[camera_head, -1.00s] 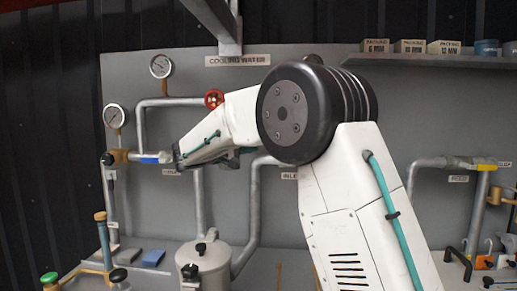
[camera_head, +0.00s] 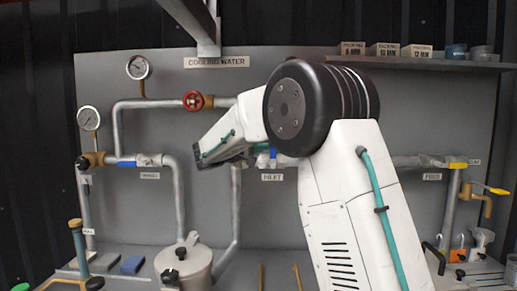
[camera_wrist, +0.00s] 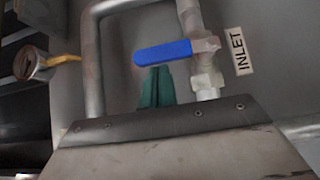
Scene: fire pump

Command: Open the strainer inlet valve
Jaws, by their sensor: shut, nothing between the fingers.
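The strainer inlet valve has a blue lever (camera_wrist: 177,52) beside a label reading INLET (camera_wrist: 240,52) in the wrist view. The lever lies crosswise to its pipe. In the head view a bit of the blue lever (camera_head: 262,160) shows beside my arm, above the INLET label (camera_head: 272,178); my arm hides part of the valve. My gripper (camera_wrist: 157,72) shows teal fingers in the wrist view, together and empty. Their tips appear just below the lever's middle in the picture; I cannot tell whether they touch it. The strainer pot (camera_head: 184,264) stands below.
A red handwheel (camera_head: 193,101) and two gauges sit on pipes at the left. Another blue-handled valve (camera_head: 127,164) is on the left pipe. A shelf (camera_head: 430,62) with boxes hangs upper right. A yellow-handled tap (camera_head: 490,189) is at the right.

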